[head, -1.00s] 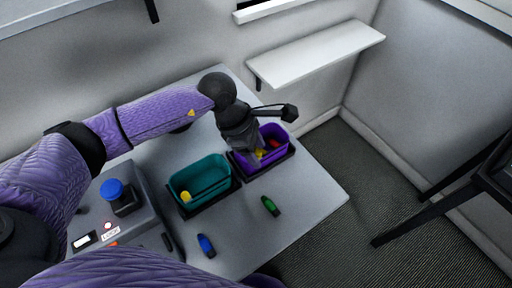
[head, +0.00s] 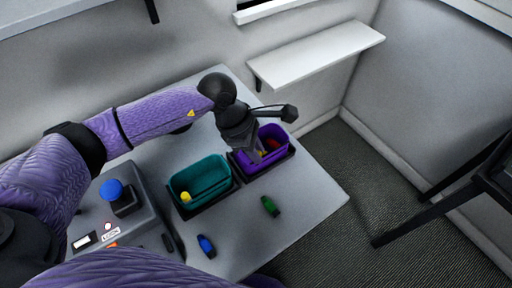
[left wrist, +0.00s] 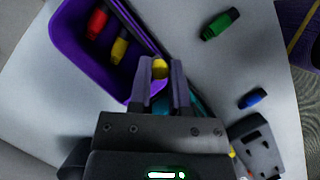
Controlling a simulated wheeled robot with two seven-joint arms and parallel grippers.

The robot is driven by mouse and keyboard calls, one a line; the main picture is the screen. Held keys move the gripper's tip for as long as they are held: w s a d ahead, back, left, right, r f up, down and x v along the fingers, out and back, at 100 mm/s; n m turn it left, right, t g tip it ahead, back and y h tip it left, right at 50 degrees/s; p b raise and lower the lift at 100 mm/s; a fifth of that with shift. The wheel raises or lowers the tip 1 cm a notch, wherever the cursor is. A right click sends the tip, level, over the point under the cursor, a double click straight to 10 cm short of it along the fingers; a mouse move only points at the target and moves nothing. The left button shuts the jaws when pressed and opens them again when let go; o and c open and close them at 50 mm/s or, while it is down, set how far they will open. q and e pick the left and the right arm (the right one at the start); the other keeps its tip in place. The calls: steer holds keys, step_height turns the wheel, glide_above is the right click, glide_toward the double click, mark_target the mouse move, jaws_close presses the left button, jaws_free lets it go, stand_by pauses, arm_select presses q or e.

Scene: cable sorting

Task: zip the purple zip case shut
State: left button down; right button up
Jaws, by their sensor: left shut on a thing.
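The purple zip case (head: 290,150) is an open-topped tub on the far part of the table; it also shows in the left wrist view (left wrist: 63,46). A red plug (left wrist: 97,21) and a yellow plug (left wrist: 120,47) lie inside. My left gripper (head: 257,155) points down at the case's near left corner. In the left wrist view its fingers (left wrist: 160,72) are shut on a yellow zip pull (left wrist: 159,67) at the case's rim. The fingers hide part of the pull and rim. My right gripper is not in view.
A teal case (head: 207,172) with a yellow pull (head: 185,197) stands beside the purple one. A green plug (head: 270,206) and a blue plug (head: 206,246) lie on the table (head: 310,190). A control box (head: 125,222) with a blue button is at left.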

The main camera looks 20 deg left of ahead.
mark_target(286, 142)
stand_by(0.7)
arm_select(q)
steer(key=shift+w+d+f+b, duration=0.15)
steer(key=shift+w+d+b, duration=0.05)
steer(key=shift+w+b, duration=0.15)
steer(key=w+d+b, duration=0.2)
steer(key=shift+w+d+f+b, duration=0.1)
steer(key=shift+w+f+b, duration=0.1)
steer(key=shift+w+b, duration=0.15)
steer(key=w+d, duration=0.1)
steer(key=w+d+b, duration=0.1)
steer(key=w, duration=0.1)
steer(key=shift+w+d+r, duration=0.1)
steer(key=shift+d+r, duration=0.1)
steer(key=shift+d, duration=0.05)
steer(key=shift+r, duration=0.15)
steer(key=c, duration=0.6)
jaws_free()
steer(key=shift+o, duration=0.2)
